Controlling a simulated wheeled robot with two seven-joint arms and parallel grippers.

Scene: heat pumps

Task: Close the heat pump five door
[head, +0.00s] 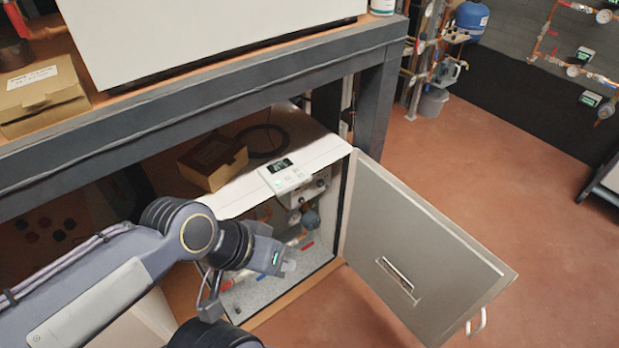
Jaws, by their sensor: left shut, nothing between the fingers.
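The heat pump (335,147) is a white cabinet on the lower level under a grey-framed bench, with a small display panel (285,175) on its top front edge. Its grey door (420,255) is hinged at the cabinet's right side and stands wide open. A recessed slot is on the door's inner face, and a light handle (478,322) is at its free lower right edge. My left gripper (288,266) is in front of the open cabinet, left of the door and apart from it. It is shut and empty. My right gripper is not in view.
The bench frame (200,105) runs across above the cabinet, with a post at its right. Cardboard boxes sit on the bench (42,98) and on the cabinet (212,160). The reddish floor (480,150) right of the door is clear. Pipes and a blue tank (470,17) stand behind.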

